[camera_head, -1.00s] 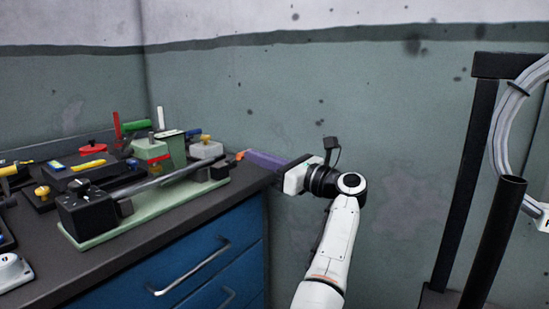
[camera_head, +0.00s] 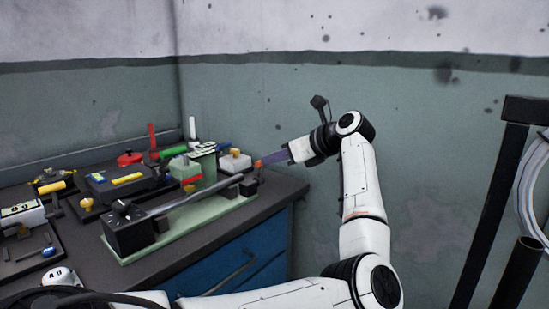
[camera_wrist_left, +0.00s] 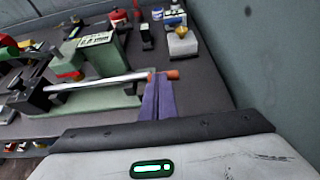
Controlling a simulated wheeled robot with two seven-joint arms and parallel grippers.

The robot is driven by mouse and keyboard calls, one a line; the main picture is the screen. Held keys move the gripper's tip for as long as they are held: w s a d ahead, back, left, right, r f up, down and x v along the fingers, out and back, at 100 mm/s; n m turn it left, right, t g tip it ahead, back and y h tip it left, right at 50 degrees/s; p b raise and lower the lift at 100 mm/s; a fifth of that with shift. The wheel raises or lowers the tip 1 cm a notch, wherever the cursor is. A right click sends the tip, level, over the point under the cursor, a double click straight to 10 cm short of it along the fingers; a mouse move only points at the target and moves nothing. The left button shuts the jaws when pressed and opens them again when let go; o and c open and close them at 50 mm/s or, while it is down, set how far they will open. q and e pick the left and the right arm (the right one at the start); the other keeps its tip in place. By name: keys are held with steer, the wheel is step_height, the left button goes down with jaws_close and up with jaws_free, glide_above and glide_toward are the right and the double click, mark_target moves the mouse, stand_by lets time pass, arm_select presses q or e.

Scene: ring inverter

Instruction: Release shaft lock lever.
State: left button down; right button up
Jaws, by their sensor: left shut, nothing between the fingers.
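The green-based fixture (camera_head: 190,228) stands on the bench with a black block at its near-left end and a long grey shaft (camera_head: 190,198) along it. A small orange-red piece (camera_head: 259,164) shows at its right end; the wrist view shows this piece (camera_wrist_left: 173,75) beside the end of a silver rod (camera_wrist_left: 100,82). I cannot tell for certain that it is the lock lever. My left gripper (camera_head: 262,161) is shut and empty, its purple fingertips (camera_wrist_left: 157,77) at the orange-red piece; contact cannot be told. My right gripper is not in view.
A green device with a red part (camera_head: 186,171) stands behind the shaft. A grey block with a yellow knob (camera_head: 235,161) sits behind the fixture's right end. Several tools and trays crowd the left. The bench ends just right of the fixture, near the wall.

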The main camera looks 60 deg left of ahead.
arm_select(q)
steer(key=shift+r+p, duration=0.35)
steer(key=shift+r, duration=0.45)
steer(key=shift+d, duration=0.1)
steer(key=v, duration=1.4)
steer(key=shift+f+p, duration=0.2)
steer(key=shift+p, duration=0.15)
